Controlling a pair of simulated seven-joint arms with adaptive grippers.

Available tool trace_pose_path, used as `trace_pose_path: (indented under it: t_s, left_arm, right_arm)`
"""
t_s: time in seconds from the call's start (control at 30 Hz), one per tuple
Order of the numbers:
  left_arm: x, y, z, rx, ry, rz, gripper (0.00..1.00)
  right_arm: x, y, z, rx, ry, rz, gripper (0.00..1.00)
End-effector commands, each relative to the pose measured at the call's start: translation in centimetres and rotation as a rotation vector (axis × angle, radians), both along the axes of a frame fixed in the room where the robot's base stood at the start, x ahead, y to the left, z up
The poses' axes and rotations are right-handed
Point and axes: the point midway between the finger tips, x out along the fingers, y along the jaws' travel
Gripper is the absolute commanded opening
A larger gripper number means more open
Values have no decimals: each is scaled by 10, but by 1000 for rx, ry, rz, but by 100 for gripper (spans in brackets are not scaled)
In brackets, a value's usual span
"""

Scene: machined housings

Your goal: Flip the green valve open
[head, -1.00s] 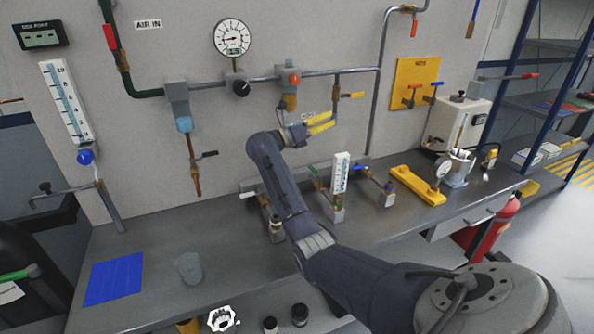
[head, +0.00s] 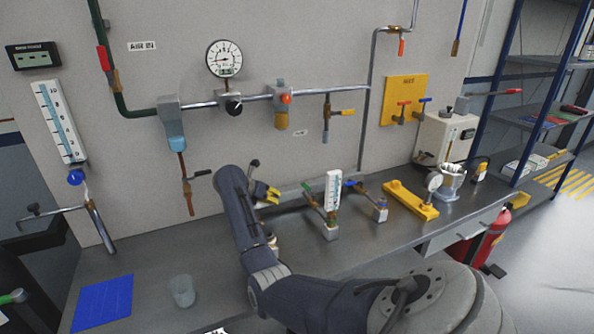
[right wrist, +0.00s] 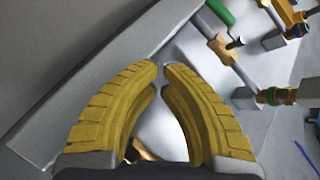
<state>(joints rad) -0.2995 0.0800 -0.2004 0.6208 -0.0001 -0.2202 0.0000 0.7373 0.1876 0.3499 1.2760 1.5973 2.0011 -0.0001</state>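The green valve handle (head: 308,187) sits on a brass fitting among the small bench valves, left of a white flow gauge. In the right wrist view the green handle (right wrist: 220,11) is at the top, beyond the fingertips and to their right. My right gripper (head: 266,191) is low over the bench, left of the green handle and apart from it. Its yellow ribbed fingers in the wrist view (right wrist: 160,70) nearly meet at the tips, with nothing between them. My left gripper is not in view.
A white gauge (head: 333,190) and a blue-handled valve (head: 354,184) stand close to the right of the green one. Pipes (head: 330,91) run along the wall behind. A clear cup (head: 183,291) and a blue mat (head: 103,303) are at the left.

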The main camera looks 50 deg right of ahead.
Motion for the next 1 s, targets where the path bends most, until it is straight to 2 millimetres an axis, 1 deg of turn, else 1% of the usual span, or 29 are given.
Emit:
trace_pose_path:
  t_s: [0.1, 0.4, 0.57, 0.67, 1.0]
  left_arm:
    - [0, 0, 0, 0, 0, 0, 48]
    - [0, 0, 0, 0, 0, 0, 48]
    - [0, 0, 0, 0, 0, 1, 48]
    - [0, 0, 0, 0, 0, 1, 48]
    - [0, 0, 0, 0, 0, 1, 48]
  right_arm:
    - [0, 1, -3, 11, -3, 1, 0]
    - [0, 2, -3, 13, -3, 1, 0]
    - [-1, -2, -3, 12, -4, 0, 0]
    - [-3, -7, -3, 12, -3, -1, 0]
    - [-19, -43, -3, 11, -1, -1, 0]
